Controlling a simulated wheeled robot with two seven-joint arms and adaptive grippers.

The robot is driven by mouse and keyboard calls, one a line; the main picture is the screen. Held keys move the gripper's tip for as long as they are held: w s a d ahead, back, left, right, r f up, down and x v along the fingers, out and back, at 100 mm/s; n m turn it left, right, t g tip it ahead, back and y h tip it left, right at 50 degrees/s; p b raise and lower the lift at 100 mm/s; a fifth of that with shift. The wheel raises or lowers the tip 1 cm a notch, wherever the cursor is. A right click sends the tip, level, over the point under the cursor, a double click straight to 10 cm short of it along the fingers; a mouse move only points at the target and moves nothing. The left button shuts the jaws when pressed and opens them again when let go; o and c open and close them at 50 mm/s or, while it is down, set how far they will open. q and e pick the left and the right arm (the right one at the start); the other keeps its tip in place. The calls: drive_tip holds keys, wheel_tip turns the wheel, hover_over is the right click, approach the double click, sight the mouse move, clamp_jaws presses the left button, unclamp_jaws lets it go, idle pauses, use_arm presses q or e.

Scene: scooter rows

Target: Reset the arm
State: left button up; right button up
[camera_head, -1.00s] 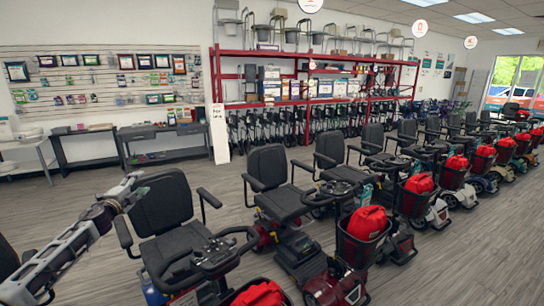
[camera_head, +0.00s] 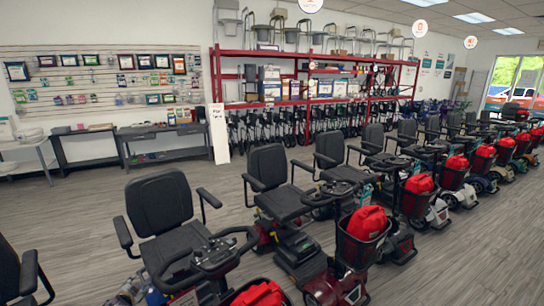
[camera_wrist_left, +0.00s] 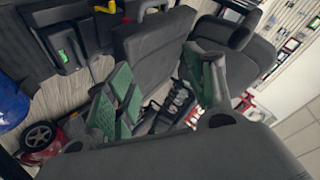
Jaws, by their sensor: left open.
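My left gripper shows in the left wrist view (camera_wrist_left: 160,78). Its green-padded fingers stand apart and hold nothing between them. In the head view, a small grey piece of what looks like my left gripper (camera_head: 130,289) shows low at the bottom edge. It is beside the nearest scooter's front end; whether it touches cannot be told. The rest of the left arm is out of that view. My right gripper is in neither view.
The nearest scooter's black seat (camera_head: 160,203) and tiller (camera_head: 213,254) stand close by. Another seat (camera_head: 20,268) is at the left edge. A row of scooters with red bags (camera_head: 368,223) runs to the right. Open wood floor (camera_head: 65,225) lies behind.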

use_arm(q)
drive_tip(key=s+d+f+n+g+h, duration=0.1)
drive_tip(key=s+d+f+g, duration=0.1)
drive_tip(key=s+d+f, duration=0.55)
drive_tip(key=s+d+f+n+g, duration=0.1)
drive_tip(key=s+d+f+g, duration=0.1)
drive_tip(key=s+f, duration=0.95)
drive_tip(key=s+d+f+n+g+h, duration=0.1)
drive_tip(key=s+d+f+g, duration=0.1)
drive_tip(key=s+d+f, duration=0.55)
drive_tip(key=s+d+f+g, duration=0.1)
drive_tip(key=s+d+f, duration=0.3)
drive_tip(key=s, duration=0.8)
drive_tip(key=s+d+f+g+h, duration=0.1)
drive_tip(key=s+d+f, duration=0.3)
drive_tip(key=s, duration=0.9)
drive_tip(key=s+d+f+g, duration=0.2)
drive_tip(key=s+d+f, duration=0.2)
drive_tip(key=s, duration=0.8)
drive_tip(key=shift+s+d+f+n+h, duration=0.2)
drive_tip(key=shift+s+d+n+h, duration=0.15)
drive_tip(key=shift+d, duration=0.35)
drive_tip(key=shift+w, duration=0.1)
drive_tip(key=c, duration=0.3)
drive_tip(key=shift+w, duration=0.1)
drive_tip(key=shift+c, duration=0.5)
